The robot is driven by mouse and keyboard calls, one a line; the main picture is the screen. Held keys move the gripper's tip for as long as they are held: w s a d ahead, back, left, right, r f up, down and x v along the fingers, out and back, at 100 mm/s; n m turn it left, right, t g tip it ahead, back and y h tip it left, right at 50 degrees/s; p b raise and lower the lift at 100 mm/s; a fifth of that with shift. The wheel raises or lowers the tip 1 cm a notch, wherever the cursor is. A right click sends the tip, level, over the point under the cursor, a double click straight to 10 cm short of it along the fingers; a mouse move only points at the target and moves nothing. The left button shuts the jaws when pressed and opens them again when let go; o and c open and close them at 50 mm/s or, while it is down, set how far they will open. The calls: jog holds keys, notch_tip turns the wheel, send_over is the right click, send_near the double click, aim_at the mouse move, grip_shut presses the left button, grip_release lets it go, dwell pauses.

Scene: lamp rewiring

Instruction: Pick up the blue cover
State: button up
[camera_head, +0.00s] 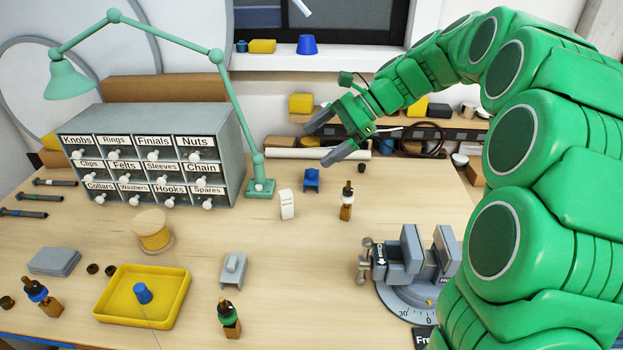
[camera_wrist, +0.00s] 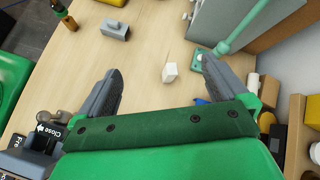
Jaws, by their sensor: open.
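A small blue piece (camera_head: 311,180), the likely blue cover, stands on the workbench right of the lamp base. In the wrist view, my gripper (camera_wrist: 160,65) spans bare wood and a white block (camera_wrist: 170,72). Another blue piece (camera_head: 142,293) lies in the yellow tray (camera_head: 110,312).
The white block (camera_head: 287,204) and a brown bottle (camera_head: 347,200) stand close to the blue piece. The green lamp (camera_head: 259,187) and labelled drawer cabinet (camera_head: 225,130) are left of it. A grey vise (camera_head: 411,255) stands front right. Bench between vise and tray is mostly clear.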

jog(key=shift+w+d+f+m+t+y, duration=0.7)
jog(key=shift+w+f+m, duration=0.7)
jog(key=shift+w, duration=2.75)
jog(key=shift+w+d+f+m+t+y, duration=0.4)
jog(key=shift+w+f+m+y, duration=0.95)
jog(key=shift+w, duration=2.75)
send_near(308, 177)
jog(key=a, duration=0.1)
jog(key=a+r, duration=0.1)
jog(key=shift+s+a+r+m+h, duration=0.1)
jog(key=shift+a+r+m+h, duration=0.15)
jog(key=shift+m, duration=0.1)
jog(key=shift+a+f, duration=0.15)
jog(key=shift+f, duration=0.05)
jog(key=shift+f+x, duration=0.2)
jog(key=shift+x, duration=1.65)
jog(key=shift+f+x, duration=0.15)
jog(key=shift+x, duration=1.75)
jog(key=c, duration=0.8)
jog(key=shift+r, duration=0.1)
